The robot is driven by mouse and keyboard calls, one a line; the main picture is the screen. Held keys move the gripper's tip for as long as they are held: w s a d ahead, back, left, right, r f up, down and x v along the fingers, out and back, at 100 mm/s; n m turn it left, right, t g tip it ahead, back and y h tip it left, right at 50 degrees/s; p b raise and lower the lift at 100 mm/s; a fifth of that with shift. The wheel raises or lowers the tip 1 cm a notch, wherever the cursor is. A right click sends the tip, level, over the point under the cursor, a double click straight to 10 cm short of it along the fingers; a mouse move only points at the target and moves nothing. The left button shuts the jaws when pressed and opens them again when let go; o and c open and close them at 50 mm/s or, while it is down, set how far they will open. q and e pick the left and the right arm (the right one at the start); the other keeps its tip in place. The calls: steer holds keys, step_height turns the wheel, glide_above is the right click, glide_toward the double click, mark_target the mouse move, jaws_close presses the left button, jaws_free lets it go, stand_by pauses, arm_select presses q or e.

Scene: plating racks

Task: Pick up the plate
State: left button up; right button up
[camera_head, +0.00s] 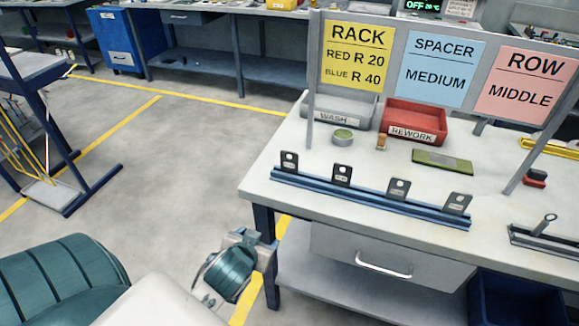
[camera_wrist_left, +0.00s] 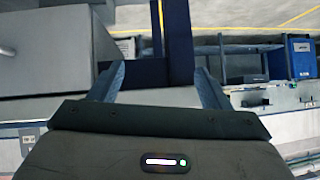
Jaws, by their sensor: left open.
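A flat green plate-like piece (camera_head: 441,161) lies behind the rail. I cannot tell which one the task means. My left gripper (camera_head: 256,240) is beside the table's front left corner, below the tabletop and apart from the plates. In the left wrist view it (camera_wrist_left: 160,82) is open and empty. My right gripper is not in view.
A grey WASH tray (camera_head: 335,117), a red REWORK tray (camera_head: 414,135) and a small round tin (camera_head: 343,137) stand behind the rail. A sign board (camera_head: 394,62) on posts reads RACK, SPACER MEDIUM, ROW MIDDLE. A lever fixture (camera_head: 548,235) sits at right.

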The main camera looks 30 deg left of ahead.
mark_target(292, 154)
arm_select(q)
steer(key=w+r+t, duration=0.2)
steer(key=w+r, duration=0.2)
steer(key=w, duration=0.1)
steer(key=w+a+r+t+p, duration=0.1)
steer(key=w+r+t, duration=0.2)
steer(key=w+r, duration=0.1)
steer(key=w+a+r+t, duration=0.1)
steer(key=w+r+t, duration=0.1)
steer(key=w+r, duration=0.2)
steer(key=shift+w+a+r+t+p, duration=0.1)
steer(key=shift+w+a+t+p, duration=0.1)
steer(key=shift+w, duration=0.2)
steer(key=shift+w+a+r+t+p, duration=0.1)
steer(key=shift+w+t+p, duration=0.1)
steer(key=shift+w, duration=0.2)
steer(key=shift+w+f+n+y, duration=0.1)
steer(key=shift+w+n+y, duration=0.2)
steer(key=shift+w, duration=0.25)
steer(key=x, duration=0.1)
steer(key=p+x, duration=0.2)
steer(key=x, duration=0.1)
steer(key=shift+w+d+f, duration=0.15)
steer(key=shift+f, duration=0.15)
steer(key=shift+w, duration=0.2)
steer(key=shift+f, duration=0.1)
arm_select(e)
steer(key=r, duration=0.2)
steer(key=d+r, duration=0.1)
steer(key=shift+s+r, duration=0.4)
